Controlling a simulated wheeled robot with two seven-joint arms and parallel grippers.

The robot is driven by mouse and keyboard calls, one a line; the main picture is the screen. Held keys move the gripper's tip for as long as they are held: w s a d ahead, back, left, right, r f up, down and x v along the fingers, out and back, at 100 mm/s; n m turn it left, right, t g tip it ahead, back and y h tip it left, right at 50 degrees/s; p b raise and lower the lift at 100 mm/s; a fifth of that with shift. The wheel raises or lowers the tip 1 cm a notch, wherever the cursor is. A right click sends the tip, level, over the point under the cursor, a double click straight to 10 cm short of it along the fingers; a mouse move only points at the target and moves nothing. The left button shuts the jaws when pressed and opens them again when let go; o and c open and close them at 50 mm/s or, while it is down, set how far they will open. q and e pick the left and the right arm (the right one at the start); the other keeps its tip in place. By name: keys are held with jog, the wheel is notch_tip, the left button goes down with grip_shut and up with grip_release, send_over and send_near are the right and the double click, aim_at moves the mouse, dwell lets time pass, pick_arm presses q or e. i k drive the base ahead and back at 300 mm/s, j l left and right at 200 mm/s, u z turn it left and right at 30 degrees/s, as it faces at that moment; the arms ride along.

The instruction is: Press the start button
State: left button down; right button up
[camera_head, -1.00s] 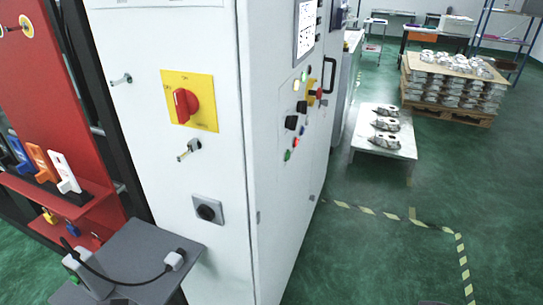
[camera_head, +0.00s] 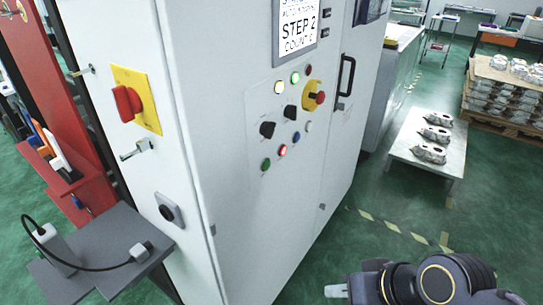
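The white cabinet's control panel (camera_head: 285,120) faces right of centre in the head view. It carries a green button (camera_head: 266,164) at lower left, a lit red button (camera_head: 282,150) beside it, and a small green lamp or button (camera_head: 295,78) higher up. The labels are too small to read, so I cannot tell which one is marked start. My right gripper (camera_head: 335,291) is at the bottom edge, pointing left, below and right of the panel and apart from it. Its finger opening cannot be made out. My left gripper is not in view.
A red emergency stop (camera_head: 320,97) on yellow, black selector knobs (camera_head: 268,129) and a door handle (camera_head: 346,76) are near the buttons. A white table (camera_head: 410,160) with castings stands right. A grey shelf (camera_head: 115,240) juts out at left.

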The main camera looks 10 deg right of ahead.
aim_at(267, 164)
jog(key=l+u, duration=0.1)
jog(key=l, duration=0.9)
jog(key=l+u, duration=0.1)
jog(key=l, duration=0.9)
jog(key=k+l+u, duration=0.1)
jog(key=l, duration=0.85)
